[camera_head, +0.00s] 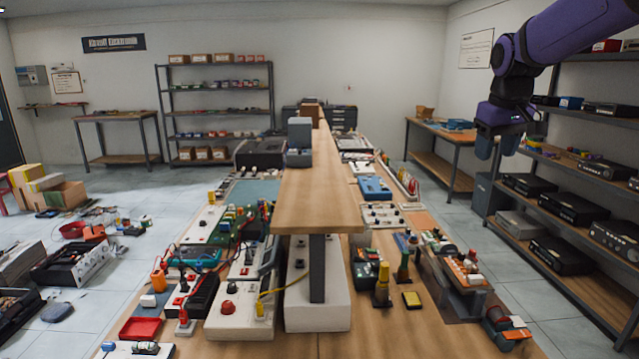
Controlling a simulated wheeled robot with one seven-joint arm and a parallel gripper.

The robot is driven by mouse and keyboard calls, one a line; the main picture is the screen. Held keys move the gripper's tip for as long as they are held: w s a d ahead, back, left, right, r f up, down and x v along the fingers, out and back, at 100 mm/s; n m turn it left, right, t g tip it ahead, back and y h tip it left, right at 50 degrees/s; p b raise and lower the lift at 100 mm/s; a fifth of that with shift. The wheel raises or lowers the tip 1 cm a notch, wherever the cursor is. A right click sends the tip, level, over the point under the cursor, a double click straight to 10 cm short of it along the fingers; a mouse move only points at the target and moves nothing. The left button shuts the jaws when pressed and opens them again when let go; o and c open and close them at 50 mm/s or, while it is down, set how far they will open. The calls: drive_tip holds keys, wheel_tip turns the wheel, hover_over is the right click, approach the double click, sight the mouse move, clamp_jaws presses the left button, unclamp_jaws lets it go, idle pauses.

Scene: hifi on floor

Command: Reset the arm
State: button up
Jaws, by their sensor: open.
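My arm reaches in from the top right, purple with black joints. My gripper (498,146) hangs at its end with the blue-grey fingers pointing down. The fingers are apart, and nothing shows between them. It is in the air in front of the right-hand shelving, above and to the right of the long workbench.
A long workbench (345,345) full of electronics runs away from me, with a raised wooden shelf (318,195) along its middle. Metal shelving (590,202) with black devices stands close on the right. Boxes and equipment lie on the left floor, with some bare tiles (125,185) between.

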drive_tip(key=s+a+r+m+t, duration=0.1)
drive_tip(key=s+a, duration=0.1)
drive_tip(key=s, duration=0.7)
drive_tip(key=s+a+r+t, duration=0.1)
drive_tip(key=s+a, duration=0.1)
drive_tip(key=s, duration=0.7)
drive_tip(key=s+f, duration=0.3)
drive_tip(key=s, duration=0.4)
drive_tip(key=s+a+f, duration=0.1)
drive_tip(key=s+f, duration=0.2)
drive_tip(key=s, duration=0.4)
drive_tip(key=shift+f+m+t+y, duration=0.15)
drive_tip(key=shift+m+t+y, duration=0.15)
drive_tip(key=shift+m+y, duration=0.1)
